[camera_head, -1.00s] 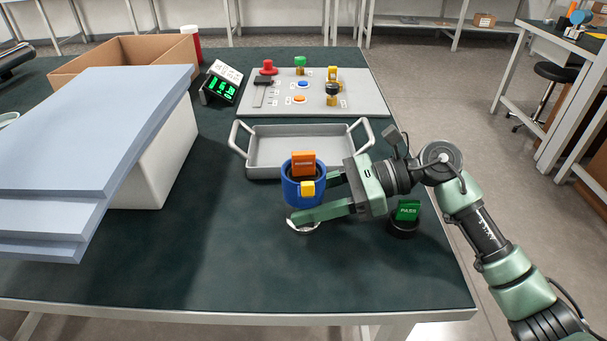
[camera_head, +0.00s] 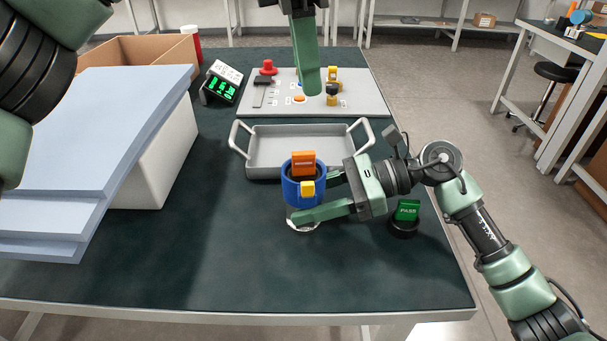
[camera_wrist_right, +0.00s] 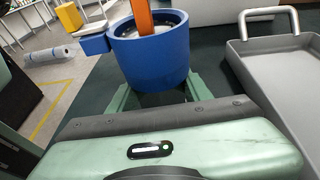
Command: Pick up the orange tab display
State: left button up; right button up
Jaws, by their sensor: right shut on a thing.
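The orange tab display (camera_head: 303,163) is an orange plate standing up from a round blue holder (camera_head: 296,193) with a yellow block on its front. The orange plate (camera_wrist_right: 142,17) and blue holder (camera_wrist_right: 152,58) also show in the right wrist view. My right gripper (camera_head: 318,195) is shut on the blue holder from the right side and holds it in front of the grey tray. A silvery round piece (camera_head: 303,226) shows just below it. My left gripper (camera_head: 311,88) points down over the button board at the back; its fingers overlap, so its opening is unclear.
A grey tray (camera_head: 263,172) with two handles lies behind the holder. A green PASS sign (camera_head: 407,210) stands on a dark base to the right. A display with green digits (camera_head: 219,89) stands back left. A white bin with blue-grey panels (camera_head: 110,130) fills the left. The table front is clear.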

pick_arm(q)
jog(key=y, duration=0.2)
send_over(303, 153)
jog(key=shift+m, duration=0.4)
jog(key=f, duration=0.7)
jog(key=shift+w+a+f, duration=0.15)
jog(key=shift+a+f, duration=0.05)
jog(key=shift+f, duration=0.15)
jog(key=shift+d+f, duration=0.2)
jog(key=shift+f, duration=2.85)
grip_shut()
